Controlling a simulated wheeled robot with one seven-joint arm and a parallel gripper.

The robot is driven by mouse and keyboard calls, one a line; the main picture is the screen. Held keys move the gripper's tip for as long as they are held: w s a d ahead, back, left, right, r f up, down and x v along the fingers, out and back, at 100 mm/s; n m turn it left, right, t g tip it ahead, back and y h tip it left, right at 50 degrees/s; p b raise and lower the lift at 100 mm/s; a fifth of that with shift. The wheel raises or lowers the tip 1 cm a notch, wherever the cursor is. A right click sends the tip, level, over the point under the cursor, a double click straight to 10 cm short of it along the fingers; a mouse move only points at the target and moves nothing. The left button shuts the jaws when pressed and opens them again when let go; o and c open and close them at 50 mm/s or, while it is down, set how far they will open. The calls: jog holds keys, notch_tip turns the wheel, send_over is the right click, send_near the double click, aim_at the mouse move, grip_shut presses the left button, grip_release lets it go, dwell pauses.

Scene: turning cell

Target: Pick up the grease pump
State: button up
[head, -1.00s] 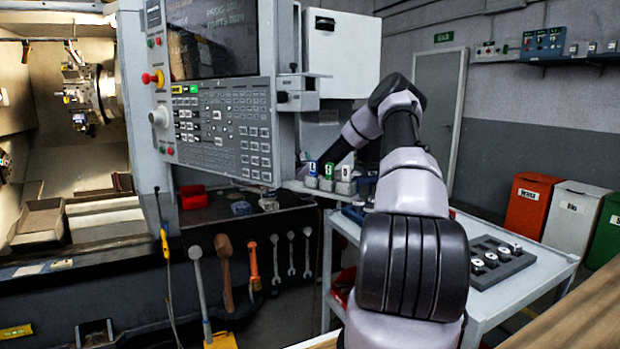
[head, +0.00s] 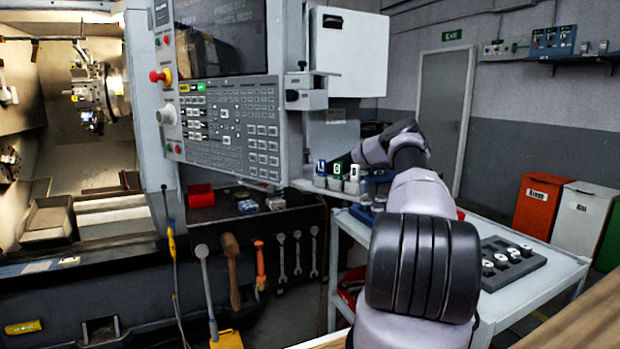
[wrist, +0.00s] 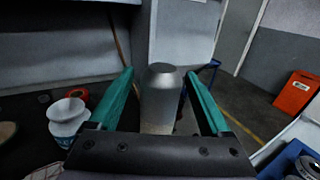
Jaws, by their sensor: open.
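My gripper (wrist: 160,105) shows in the wrist view with its two green fingers apart. A grey metal cylinder with a tapered, flat top (wrist: 160,85) stands upright between the fingers in that picture. It looks like the grease pump, but I cannot be sure. A gap shows on each side of it, and its lower part is hidden behind the dark gripper body. I cannot tell how deep it sits between the fingers. In the head view my own arm hides the gripper, and I cannot make out the cylinder.
A grey trolley (head: 545,290) carries a dark tray (head: 515,262) with several small parts. Several labelled holders (head: 336,183) stand below the control panel (head: 230,130). A white jar (wrist: 67,117) is left of the gripper. An orange bin (head: 537,205) stands by the back wall.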

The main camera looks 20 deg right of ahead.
jog(key=shift+w+d, duration=0.25)
jog(key=shift+w, duration=0.2)
grip_shut()
jog(key=shift+r, duration=0.15)
